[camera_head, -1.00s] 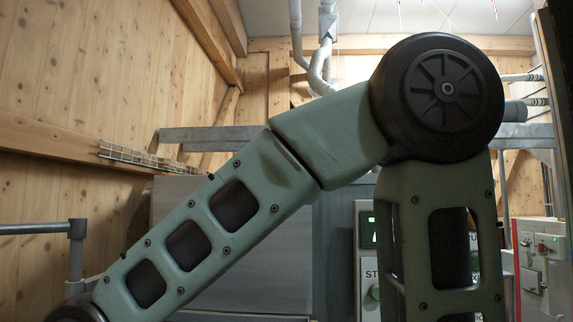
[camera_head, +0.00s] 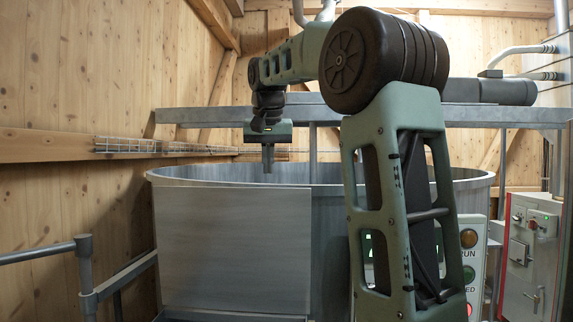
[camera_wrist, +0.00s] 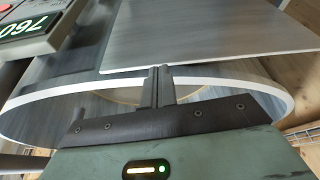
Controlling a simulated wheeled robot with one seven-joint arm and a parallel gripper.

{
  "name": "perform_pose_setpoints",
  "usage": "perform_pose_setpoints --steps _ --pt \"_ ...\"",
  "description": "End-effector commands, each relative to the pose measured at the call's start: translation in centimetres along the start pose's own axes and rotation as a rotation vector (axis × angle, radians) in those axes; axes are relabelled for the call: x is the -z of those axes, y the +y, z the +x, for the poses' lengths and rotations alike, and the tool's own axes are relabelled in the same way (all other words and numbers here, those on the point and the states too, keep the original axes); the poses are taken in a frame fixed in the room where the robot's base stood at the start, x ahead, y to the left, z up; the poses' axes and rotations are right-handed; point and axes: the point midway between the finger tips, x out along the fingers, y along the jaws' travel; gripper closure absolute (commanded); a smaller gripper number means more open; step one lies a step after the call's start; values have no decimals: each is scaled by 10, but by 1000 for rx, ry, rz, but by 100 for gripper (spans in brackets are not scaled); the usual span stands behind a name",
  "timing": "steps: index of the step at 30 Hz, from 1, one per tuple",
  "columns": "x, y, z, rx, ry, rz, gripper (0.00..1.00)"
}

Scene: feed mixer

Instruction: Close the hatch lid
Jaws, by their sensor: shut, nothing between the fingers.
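A flat grey metal panel (camera_head: 235,245), which looks like the hatch lid, stands against the front of the round mixer tub (camera_head: 330,210), its top edge near the rim. It also shows in the wrist view (camera_wrist: 210,35), with a bright edge beside the tub rim (camera_wrist: 255,82). My gripper (camera_head: 268,170) hangs fingers down near the tub rim, above the panel's top edge in the picture. In the wrist view my gripper (camera_wrist: 160,70) has its fingers together and empty, with the tips overlapping the panel's edge. I cannot tell whether they touch it.
A control box with lamps (camera_head: 470,255) stands right of the tub, partly behind my arm; its display (camera_wrist: 25,25) shows in the wrist view. A red and grey cabinet (camera_head: 530,255) is farther right. A rail (camera_head: 85,265) stands left. A metal beam (camera_head: 210,116) crosses above the tub.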

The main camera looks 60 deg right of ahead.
Motion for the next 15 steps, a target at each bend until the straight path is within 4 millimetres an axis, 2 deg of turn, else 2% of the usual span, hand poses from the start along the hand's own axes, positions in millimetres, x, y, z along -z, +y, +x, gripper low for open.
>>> perform_pose_setpoints --steps 1,3,6,11,15 --pt "13 16 -17 -17 13 45 100" --pt "21 31 -27 -35 22 88 100" --pt "26 42 -33 -47 29 118 100" --pt "27 45 -21 -51 27 124 100" --pt "28 46 1 -52 24 123 100"
